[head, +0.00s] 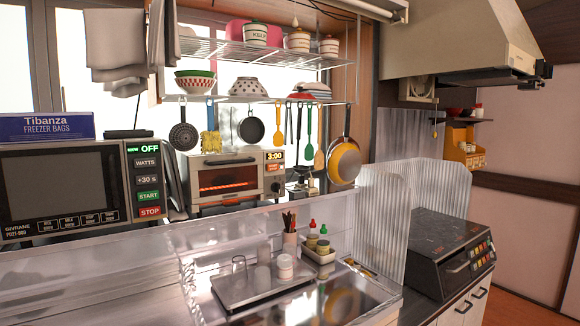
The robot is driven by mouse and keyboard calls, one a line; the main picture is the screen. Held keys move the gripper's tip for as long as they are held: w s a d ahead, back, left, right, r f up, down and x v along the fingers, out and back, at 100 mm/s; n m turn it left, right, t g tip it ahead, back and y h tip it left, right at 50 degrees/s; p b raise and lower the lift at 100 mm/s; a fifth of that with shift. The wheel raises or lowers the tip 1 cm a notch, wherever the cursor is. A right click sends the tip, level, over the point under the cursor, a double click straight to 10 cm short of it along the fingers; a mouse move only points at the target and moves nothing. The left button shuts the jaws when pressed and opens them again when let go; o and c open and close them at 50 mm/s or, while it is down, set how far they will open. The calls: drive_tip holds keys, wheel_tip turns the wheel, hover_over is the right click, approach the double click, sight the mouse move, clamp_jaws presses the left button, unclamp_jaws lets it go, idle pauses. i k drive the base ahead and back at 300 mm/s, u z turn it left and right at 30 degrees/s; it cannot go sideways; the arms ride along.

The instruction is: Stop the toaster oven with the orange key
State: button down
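The toaster oven (196,162) stands on the back counter, just left of the picture's middle. Its window glows orange-red inside and its door is shut. A small display (274,156) at its upper right reads 3:00. Just below the display is a small orange key (273,167). Dark knobs sit lower on the same panel. My gripper does not show in this view.
A microwave (60,190) with its display reading OFF stands at the left. Pans and utensils hang from a wire shelf (265,98) above the toaster oven. A stove (450,250) stands at the right.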

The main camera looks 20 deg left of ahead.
sight(273, 167)
drive_tip(key=u, duration=0.2)
drive_tip(key=i, duration=0.75)
drive_tip(key=u, duration=1.15)
drive_tip(key=i, duration=0.7)
drive_tip(key=u, duration=0.65)
